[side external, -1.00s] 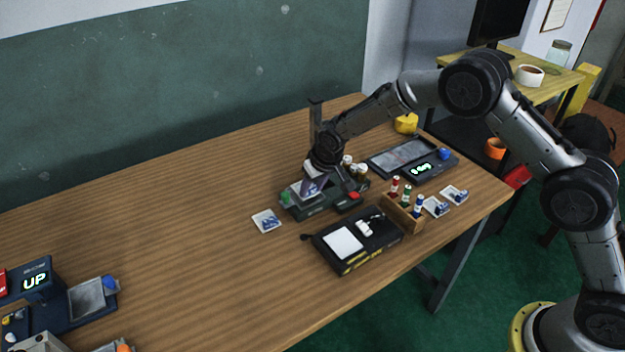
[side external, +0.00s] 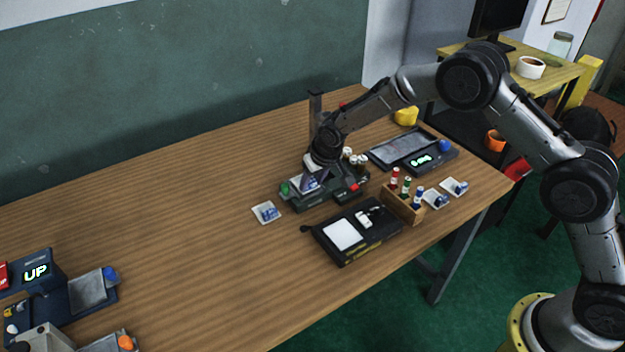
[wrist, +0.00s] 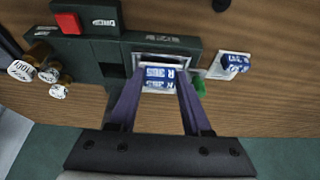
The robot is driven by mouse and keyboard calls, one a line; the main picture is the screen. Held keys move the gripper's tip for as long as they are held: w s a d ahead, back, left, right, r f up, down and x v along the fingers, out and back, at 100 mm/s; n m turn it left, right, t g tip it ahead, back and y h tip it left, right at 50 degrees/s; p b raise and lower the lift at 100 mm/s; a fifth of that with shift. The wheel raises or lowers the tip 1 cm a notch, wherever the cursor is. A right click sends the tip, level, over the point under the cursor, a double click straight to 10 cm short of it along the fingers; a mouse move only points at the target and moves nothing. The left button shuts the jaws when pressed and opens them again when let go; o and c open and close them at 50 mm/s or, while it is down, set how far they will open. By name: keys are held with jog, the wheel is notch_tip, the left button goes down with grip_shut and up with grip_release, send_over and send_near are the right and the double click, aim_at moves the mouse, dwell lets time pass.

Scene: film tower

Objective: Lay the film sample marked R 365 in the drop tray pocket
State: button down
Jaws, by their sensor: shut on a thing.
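The film sample (wrist: 159,78), a small white-bordered square with blue print that appears to read R 365, lies between my fingertips in the wrist view. My gripper (wrist: 158,82) is shut on it, one purple finger at each side; it also shows in the side view (side external: 311,183). The drop tray pocket (wrist: 160,57) is a pale-framed recess in the dark green device (side external: 325,200). The sample is over or in this pocket; I cannot tell whether it touches the floor. My fingers and wrist partly hide the pocket in the side view.
Another film sample (side external: 266,212) lies on the table left of the device, close by. A black box (side external: 357,235) with a white panel and a wooden vial rack (side external: 402,207) stand in front.

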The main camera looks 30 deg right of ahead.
jog(key=shift+f, duration=0.2)
dwell(0.6)
grip_release()
dwell(0.4)
jog(key=shift+r, duration=0.1)
notch_tip(320, 180, up, 7)
dwell(0.9)
